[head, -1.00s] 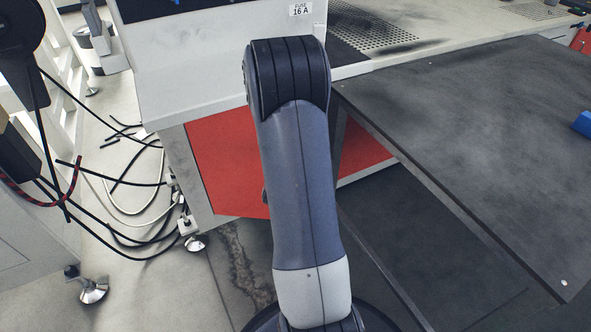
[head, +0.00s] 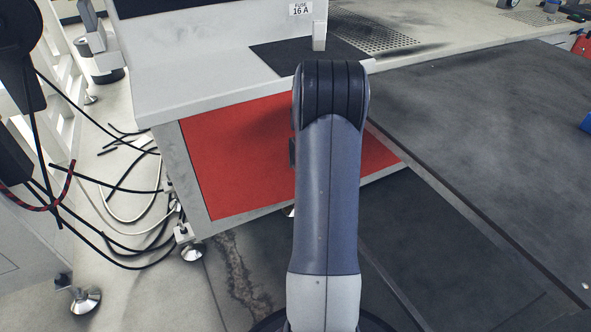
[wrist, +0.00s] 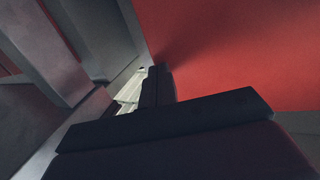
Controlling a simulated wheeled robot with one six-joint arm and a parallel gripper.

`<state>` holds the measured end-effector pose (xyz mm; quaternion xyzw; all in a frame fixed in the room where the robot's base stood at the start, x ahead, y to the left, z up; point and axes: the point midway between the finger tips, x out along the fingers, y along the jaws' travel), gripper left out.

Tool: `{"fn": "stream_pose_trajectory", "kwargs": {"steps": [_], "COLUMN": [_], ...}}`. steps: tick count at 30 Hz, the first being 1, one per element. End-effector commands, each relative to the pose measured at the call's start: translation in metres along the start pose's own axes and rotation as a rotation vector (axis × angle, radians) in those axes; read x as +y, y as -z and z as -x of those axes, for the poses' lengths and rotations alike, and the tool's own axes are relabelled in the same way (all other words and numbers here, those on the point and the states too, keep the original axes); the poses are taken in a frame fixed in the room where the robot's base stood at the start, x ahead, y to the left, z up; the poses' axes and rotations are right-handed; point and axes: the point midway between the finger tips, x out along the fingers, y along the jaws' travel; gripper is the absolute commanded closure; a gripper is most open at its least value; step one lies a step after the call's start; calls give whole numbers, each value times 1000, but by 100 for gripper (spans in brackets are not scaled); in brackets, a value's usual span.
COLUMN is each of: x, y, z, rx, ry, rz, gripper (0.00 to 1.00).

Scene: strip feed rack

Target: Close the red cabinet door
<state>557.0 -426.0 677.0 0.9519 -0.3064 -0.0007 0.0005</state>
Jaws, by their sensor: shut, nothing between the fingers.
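The red cabinet door (head: 235,160) is under the white bench on the left of the head view. Its visible lower edge runs along the pale cabinet frame (head: 255,210), and it looks flush or nearly so; my arm covers part of it. A small dark piece, perhaps its handle (head: 292,152), shows beside my arm. In the wrist view a red panel (wrist: 230,50) fills the upper right. My gripper (wrist: 158,85) is shut and empty, close to that panel; I cannot tell if it touches. In the head view my arm hides the gripper.
A dark tabletop (head: 500,130) stands to the right. Loose cables (head: 130,190) and a levelling foot (head: 192,250) are on the floor at left. A perforated plate (head: 375,38) is on the bench top.

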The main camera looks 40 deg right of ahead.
Motion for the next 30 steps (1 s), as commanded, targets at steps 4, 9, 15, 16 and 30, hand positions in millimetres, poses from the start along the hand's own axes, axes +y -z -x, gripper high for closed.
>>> {"fn": "stream_pose_trajectory", "kwargs": {"steps": [4, 9, 15, 16, 30], "x": [-2, -6, -11, -12, -18], "y": [0, 0, 1, 0, 2], "z": [-18, -34, -46, -48, -56], "rx": [1, 1, 2, 2, 5], "ry": [73, 163, 237, 245, 289], "rz": [2, 1, 0, 0, -1], "gripper": [100, 100, 100, 100, 100]}}
